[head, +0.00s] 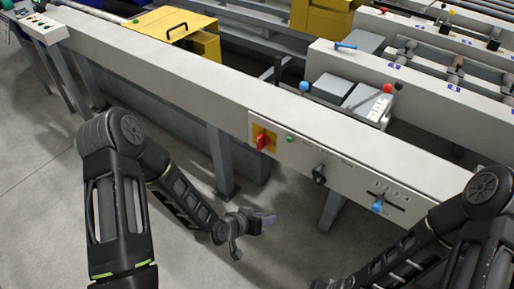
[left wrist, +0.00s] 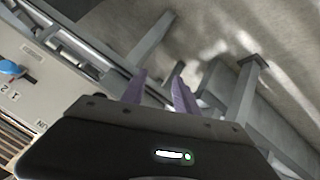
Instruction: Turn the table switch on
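The table switch is a red rotary handle (head: 263,140) on a yellow plate, on the front panel of the long grey table (head: 190,80). It is not seen in the left wrist view. My left gripper (head: 250,228) is below and in front of the panel, clear of the switch and touching nothing. In the left wrist view its two purple fingers (left wrist: 160,80) stand apart with nothing between them.
Right of the switch are a small green button (head: 290,139), a black knob (head: 319,174) and a blue-knobbed lever (head: 378,206). The lever also shows in the left wrist view (left wrist: 10,68). Table legs (head: 222,160) stand behind my left gripper. The floor in front is clear.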

